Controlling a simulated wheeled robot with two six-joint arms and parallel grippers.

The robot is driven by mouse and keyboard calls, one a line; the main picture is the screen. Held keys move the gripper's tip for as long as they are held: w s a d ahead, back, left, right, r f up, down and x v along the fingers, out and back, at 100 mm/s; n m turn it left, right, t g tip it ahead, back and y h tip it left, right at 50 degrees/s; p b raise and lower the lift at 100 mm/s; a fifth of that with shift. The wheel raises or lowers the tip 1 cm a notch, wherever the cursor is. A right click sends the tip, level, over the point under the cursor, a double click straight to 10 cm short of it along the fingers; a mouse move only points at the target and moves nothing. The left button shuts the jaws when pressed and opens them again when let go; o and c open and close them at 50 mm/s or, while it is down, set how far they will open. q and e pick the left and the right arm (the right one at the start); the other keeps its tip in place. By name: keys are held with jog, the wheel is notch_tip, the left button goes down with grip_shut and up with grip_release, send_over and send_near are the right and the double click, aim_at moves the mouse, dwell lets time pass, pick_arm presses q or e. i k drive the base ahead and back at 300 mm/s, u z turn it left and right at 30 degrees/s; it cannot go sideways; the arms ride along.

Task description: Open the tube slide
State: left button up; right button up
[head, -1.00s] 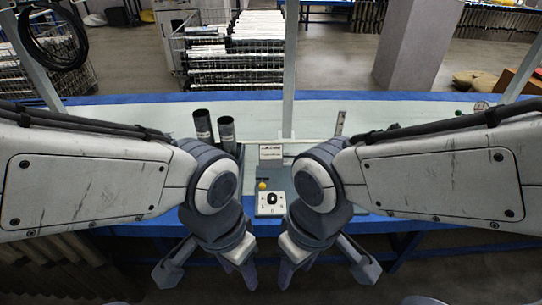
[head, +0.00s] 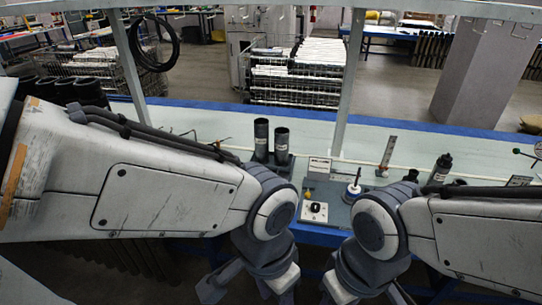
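Two dark upright tubes (head: 261,142) with white labels stand in a dark holder on the bench, left of centre in the head view. A white control box (head: 314,212) with a black knob sits at the bench's front edge, with a small yellow knob (head: 308,195) behind it. I cannot tell which part is the tube slide. My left gripper (head: 247,287) is open, low in front of the bench, its tips near the lower frame edge. My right gripper (head: 368,293) also looks open there, tips partly cut off. Neither touches anything visible.
A small white sign (head: 319,166), a white disc with a spindle (head: 354,189), an upright ruler-like strip (head: 388,152) and a black bottle (head: 441,168) are on the bench. A metal post (head: 349,85) rises behind. Bench surface beyond is mostly clear.

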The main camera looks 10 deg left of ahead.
aim_at(271, 164)
jog(key=z, duration=0.25)
jog(key=i, duration=0.9)
jog(key=u, duration=0.75)
